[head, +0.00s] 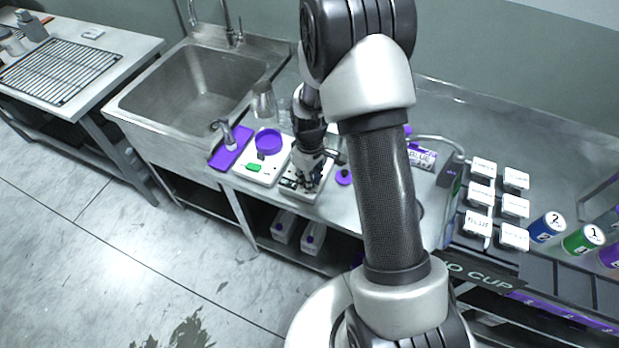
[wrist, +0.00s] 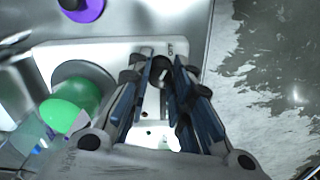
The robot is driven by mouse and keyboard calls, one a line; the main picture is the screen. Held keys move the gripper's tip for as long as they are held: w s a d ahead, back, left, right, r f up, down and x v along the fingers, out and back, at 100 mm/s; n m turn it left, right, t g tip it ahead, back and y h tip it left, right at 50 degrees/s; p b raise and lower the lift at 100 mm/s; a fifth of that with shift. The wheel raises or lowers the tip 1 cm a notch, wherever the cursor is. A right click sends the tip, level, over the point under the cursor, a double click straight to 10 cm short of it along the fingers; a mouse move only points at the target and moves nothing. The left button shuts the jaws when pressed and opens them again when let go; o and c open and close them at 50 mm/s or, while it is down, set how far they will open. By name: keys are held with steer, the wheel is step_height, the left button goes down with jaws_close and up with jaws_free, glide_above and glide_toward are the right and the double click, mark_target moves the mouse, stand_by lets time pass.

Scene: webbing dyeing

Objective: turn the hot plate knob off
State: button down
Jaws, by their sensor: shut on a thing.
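The hot plate (wrist: 100,50) is a white unit, seen from above in the wrist view, with a dark round plate on top. Its knob (wrist: 162,72) is a small round part near the panel's edge, between my fingertips. My gripper (wrist: 160,68) is down at the front panel with its fingers shut on the knob. A vessel with green liquid (wrist: 72,108) is over the round plate. In the head view my gripper (head: 303,186) covers most of the hot plate (head: 305,195). The knob's pointer and marks are too small to read.
A white device with a purple dish (head: 268,141) and green display stands left of the hot plate. A purple round item (head: 344,177) lies to its right. A sink (head: 195,85) is farther left. Several white lidded boxes (head: 483,168) and cans (head: 547,226) are at right.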

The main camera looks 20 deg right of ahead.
steer(key=c, duration=1.4)
jaws_free()
step_height(320, 180, up, 12)
steer(key=shift+r, duration=0.1)
